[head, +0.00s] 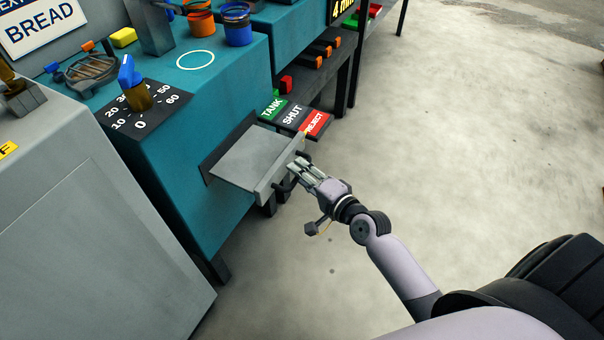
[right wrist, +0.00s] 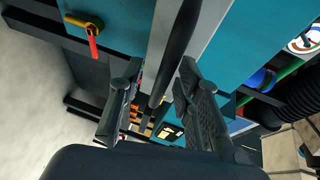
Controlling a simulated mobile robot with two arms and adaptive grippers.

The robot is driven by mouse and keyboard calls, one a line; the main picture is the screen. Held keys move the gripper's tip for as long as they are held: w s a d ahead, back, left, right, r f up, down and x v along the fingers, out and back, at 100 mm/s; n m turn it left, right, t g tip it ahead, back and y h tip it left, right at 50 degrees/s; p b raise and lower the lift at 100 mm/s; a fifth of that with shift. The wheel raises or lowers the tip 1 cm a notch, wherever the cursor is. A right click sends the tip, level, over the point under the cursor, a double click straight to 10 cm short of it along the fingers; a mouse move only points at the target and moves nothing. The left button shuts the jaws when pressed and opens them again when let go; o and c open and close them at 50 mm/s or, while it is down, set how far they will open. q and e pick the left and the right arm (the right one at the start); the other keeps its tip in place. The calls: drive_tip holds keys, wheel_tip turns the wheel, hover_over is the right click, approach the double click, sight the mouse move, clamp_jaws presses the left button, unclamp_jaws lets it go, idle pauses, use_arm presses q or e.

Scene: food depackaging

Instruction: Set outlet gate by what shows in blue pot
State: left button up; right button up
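The outlet gate (head: 250,158) is a flat grey plate sticking out of the teal machine's side, with a dark bar handle (head: 281,186) on its outer edge. Labels TANK (head: 271,108), SHUT (head: 292,116) and red REJECT (head: 315,123) run beside it; its outer end is near REJECT. The blue pot (head: 238,33) stands on the machine top; its contents are too small to tell. My right gripper (head: 298,172) is at the handle. In the right wrist view its fingers (right wrist: 162,103) are apart, with the dark bar (right wrist: 178,42) between them. My left gripper is out of view.
An orange pot (head: 202,24) stands left of the blue pot, by a white ring mark (head: 195,60). A blue-handled dial (head: 130,75) and a grey cabinet (head: 90,215) are at left. A yellow-and-red lever (right wrist: 88,30) shows in the wrist view. Open floor lies right.

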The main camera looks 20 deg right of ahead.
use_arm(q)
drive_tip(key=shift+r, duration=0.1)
use_arm(e)
drive_tip(key=v, duration=1.2)
